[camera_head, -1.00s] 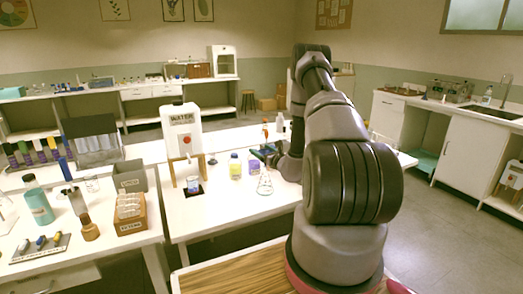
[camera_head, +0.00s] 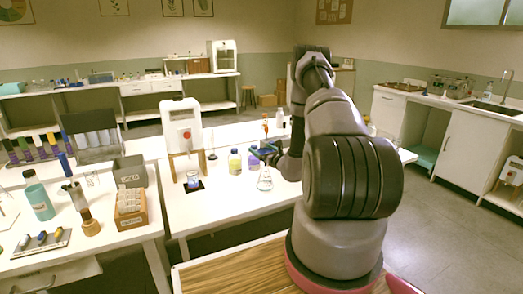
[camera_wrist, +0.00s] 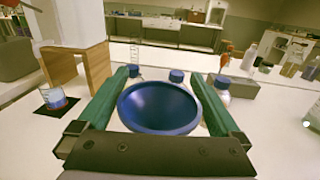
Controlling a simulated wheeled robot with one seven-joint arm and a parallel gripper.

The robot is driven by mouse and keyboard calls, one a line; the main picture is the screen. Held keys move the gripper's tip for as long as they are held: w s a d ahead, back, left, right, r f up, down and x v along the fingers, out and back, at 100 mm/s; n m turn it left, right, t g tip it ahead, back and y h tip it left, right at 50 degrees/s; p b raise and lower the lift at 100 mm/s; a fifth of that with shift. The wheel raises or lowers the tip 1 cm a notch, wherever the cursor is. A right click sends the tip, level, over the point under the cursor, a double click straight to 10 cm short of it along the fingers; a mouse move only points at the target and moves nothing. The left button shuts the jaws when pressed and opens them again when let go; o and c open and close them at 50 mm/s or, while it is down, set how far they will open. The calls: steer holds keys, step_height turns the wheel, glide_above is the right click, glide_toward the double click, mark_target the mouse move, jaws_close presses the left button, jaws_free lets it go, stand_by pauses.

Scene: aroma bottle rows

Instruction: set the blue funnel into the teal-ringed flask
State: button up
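The blue funnel (camera_wrist: 158,108) sits mouth up between the two green fingers of my gripper (camera_wrist: 158,100) in the wrist view, its rim meeting both fingers. In the head view my gripper (camera_head: 266,150) is over the white table, with the blue of the funnel hard to separate from the fingers. A clear conical flask (camera_head: 264,181) stands upright on the table just below my gripper. Its ring colour is too small to tell. The flask is not visible in the wrist view, where the funnel covers what lies below. The funnel's stem is hidden.
A yellow bottle (camera_head: 234,163) and a purple bottle (camera_head: 253,161), both blue-capped, stand close behind the flask. A white dispenser on a wooden stand (camera_head: 182,127) is to the left, with a beaker (camera_head: 193,181) on a dark pad. The table front is clear.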

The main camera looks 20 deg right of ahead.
steer(key=s+d, duration=0.1)
steer(key=s, duration=0.9)
steer(key=shift+s+d, duration=0.3)
steer(key=shift+s, duration=0.05)
steer(key=shift+r, duration=0.1)
steer(key=a+r+n+g+y, duration=0.4)
steer(key=a+r+n+y, duration=0.55)
steer(key=a+r, duration=0.5)
steer(key=s+a+r+n+g+y, duration=0.3)
steer(key=s+a+r+n+g, duration=0.6)
steer(key=r, duration=0.3)
steer(key=s+a+r+n+g+h, duration=0.1)
steer(key=s+r+n+g+h, duration=0.15)
steer(key=s, duration=0.35)
steer(key=s+a+r+n+g+h, duration=0.1)
steer(key=s+a+r+n+h, duration=0.2)
steer(key=s, duration=0.4)
steer(key=s+d+r+n+t+h, duration=0.6)
steer(key=s+d+r+h, duration=0.1)
steer(key=d, duration=0.1)
steer(key=shift+s+h, duration=0.15)
steer(key=shift+h, duration=0.25)
